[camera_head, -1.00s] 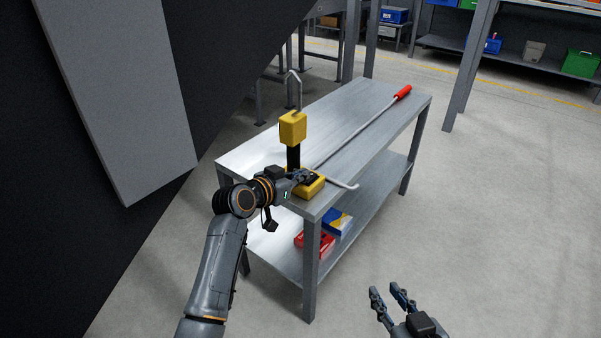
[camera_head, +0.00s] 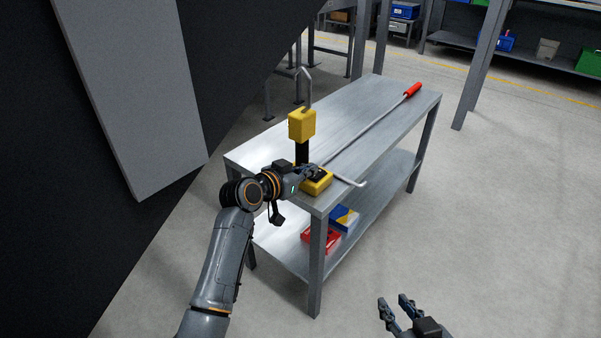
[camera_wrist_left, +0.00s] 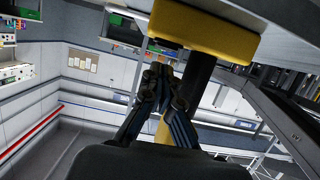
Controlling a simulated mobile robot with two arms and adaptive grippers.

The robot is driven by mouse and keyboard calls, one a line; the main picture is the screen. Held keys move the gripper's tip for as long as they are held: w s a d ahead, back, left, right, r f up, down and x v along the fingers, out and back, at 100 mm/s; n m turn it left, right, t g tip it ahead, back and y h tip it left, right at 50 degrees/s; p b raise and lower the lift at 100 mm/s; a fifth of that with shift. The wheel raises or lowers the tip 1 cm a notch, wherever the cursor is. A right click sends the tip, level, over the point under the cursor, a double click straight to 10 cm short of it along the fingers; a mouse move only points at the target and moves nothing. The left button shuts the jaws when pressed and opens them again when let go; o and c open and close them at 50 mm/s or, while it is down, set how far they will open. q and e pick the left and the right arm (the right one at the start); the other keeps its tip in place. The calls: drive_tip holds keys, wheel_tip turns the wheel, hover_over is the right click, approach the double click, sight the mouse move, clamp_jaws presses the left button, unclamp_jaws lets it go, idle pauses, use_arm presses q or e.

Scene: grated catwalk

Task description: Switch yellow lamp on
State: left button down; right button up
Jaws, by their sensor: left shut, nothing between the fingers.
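The yellow lamp (camera_head: 302,126) stands upright near the front end of the metal table. It has a boxy yellow head, a black post, a yellow base and a bent grey hook on top. My left gripper (camera_head: 314,172) is at the lamp's base, in front of the post, shut and empty. In the left wrist view the shut fingertips (camera_wrist_left: 160,82) are close beside the black post (camera_wrist_left: 197,75), below a yellow block of the lamp (camera_wrist_left: 205,28). I cannot tell whether they touch it. The lamp's switch is not clearly visible. My right gripper (camera_head: 394,303) is open and empty, away from the table.
A grey rod with a red grip (camera_head: 412,90) lies along the tabletop (camera_head: 262,150), its bent end beside the lamp base. Red (camera_head: 320,240) and blue (camera_head: 342,218) boxes are on the lower shelf. A large grey panel (camera_head: 135,80) is at left. Floor at right is clear.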

use_arm(q)
drive_tip(key=v, duration=1.1)
drive_tip(key=shift+s+a, duration=0.25)
drive_tip(key=shift+s, duration=0.05)
use_arm(e)
drive_tip(key=shift+f, duration=0.1)
